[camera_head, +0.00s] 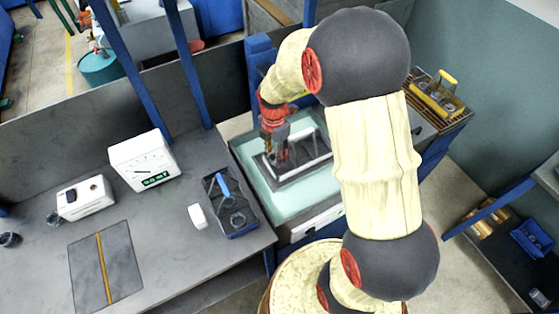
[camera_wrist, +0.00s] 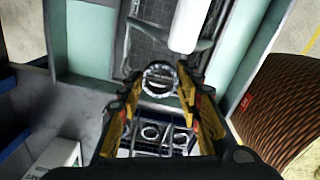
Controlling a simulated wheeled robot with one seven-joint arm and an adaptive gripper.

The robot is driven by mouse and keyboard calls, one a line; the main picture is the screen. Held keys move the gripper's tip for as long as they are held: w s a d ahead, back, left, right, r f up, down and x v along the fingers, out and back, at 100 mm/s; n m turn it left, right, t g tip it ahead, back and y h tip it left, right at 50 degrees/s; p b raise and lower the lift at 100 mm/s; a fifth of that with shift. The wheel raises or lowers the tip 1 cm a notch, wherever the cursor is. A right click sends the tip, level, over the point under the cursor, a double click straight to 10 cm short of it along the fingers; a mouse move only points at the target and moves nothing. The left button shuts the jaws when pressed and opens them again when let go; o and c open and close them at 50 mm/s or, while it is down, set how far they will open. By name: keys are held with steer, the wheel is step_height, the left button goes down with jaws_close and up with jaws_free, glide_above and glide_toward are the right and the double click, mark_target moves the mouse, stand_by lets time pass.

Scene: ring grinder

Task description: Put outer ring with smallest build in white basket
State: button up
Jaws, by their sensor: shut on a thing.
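My gripper (camera_head: 281,152) is over the dark basket with a white handle (camera_head: 305,164). In the wrist view my gripper's yellow fingers (camera_wrist: 160,88) close around a round metal ring (camera_wrist: 159,68), which shows between their tips. The basket's dark mesh floor (camera_wrist: 150,42) and thick white handle (camera_wrist: 190,25) lie just beyond the ring. The ring is hidden in the head view. I cannot tell whether it touches the basket.
In the wrist view several rings (camera_wrist: 150,134) lie below, between the fingers. A yellow-handled basket (camera_head: 437,98) with several round parts stands at right.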

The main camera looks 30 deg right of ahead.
steer(key=shift+d+f, duration=0.65)
steer(key=shift+f, duration=0.1)
steer(key=shift+d+f+b, duration=0.15)
steer(key=shift+f+b, duration=0.05)
steer(key=shift+f, duration=0.7)
steer(key=shift+d+f+b, duration=0.15)
steer(key=shift+f+b, duration=0.05)
steer(key=shift+f, duration=0.7)
steer(key=shift+f, duration=0.2)
steer(key=o, duration=0.9)
steer(key=shift+r, duration=0.15)
